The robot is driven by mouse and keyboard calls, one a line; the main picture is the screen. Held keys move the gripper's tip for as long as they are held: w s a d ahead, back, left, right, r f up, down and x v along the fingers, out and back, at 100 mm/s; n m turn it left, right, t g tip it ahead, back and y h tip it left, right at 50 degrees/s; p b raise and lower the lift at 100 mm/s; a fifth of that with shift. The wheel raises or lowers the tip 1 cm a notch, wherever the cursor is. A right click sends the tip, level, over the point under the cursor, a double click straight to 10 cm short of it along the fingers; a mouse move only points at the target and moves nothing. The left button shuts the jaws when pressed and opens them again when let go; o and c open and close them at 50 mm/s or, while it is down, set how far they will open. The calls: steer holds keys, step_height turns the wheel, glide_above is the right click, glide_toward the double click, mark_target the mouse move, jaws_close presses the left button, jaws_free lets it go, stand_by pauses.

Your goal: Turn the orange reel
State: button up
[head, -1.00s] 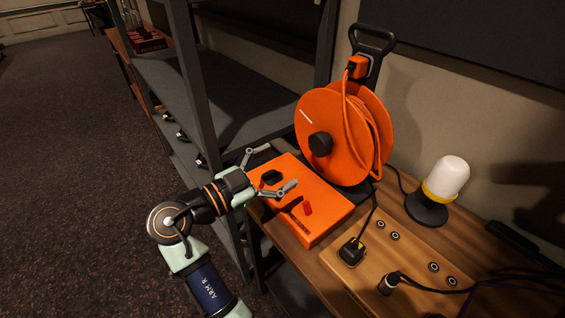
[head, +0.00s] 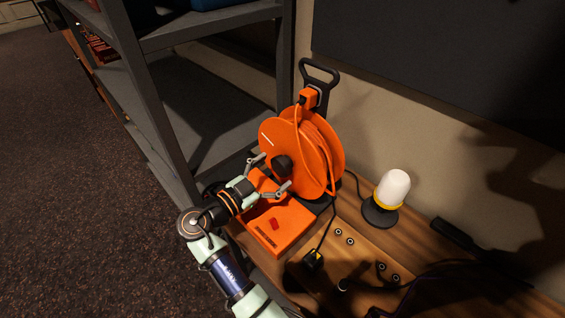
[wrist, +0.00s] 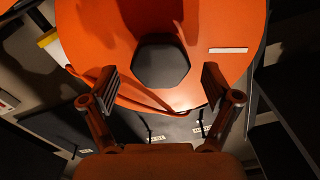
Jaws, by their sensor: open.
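The orange reel (head: 312,152) stands upright on the wooden desk, with an orange cable wound on it. A black hub knob (head: 282,166) sticks out of its face, and a white stripe marks the face. My gripper (head: 270,175) is open in front of the knob. In the wrist view the reel (wrist: 110,40) fills the top. Its dark faceted knob (wrist: 161,62) lies ahead of and between the spread fingertips (wrist: 160,88), with a gap on both sides. I cannot tell how far the fingers are from the reel face.
An orange box (head: 275,229) with a red switch lies below my gripper. A white lamp with a yellow band (head: 390,190) stands to the right. Grey shelving (head: 160,100) rises close on the left. Black plugs and cables lie on the desk (head: 365,262).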

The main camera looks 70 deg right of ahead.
mark_target(278, 169)
steer(key=x, duration=0.3)
steer(key=shift+s+d, duration=0.1)
steer(key=shift+d, duration=0.15)
jaws_close()
steer(key=shift+a+f+b, duration=0.1)
steer(key=shift+b, duration=0.3)
steer(key=shift+f+b, duration=0.1)
steer(key=shift+b, duration=0.3)
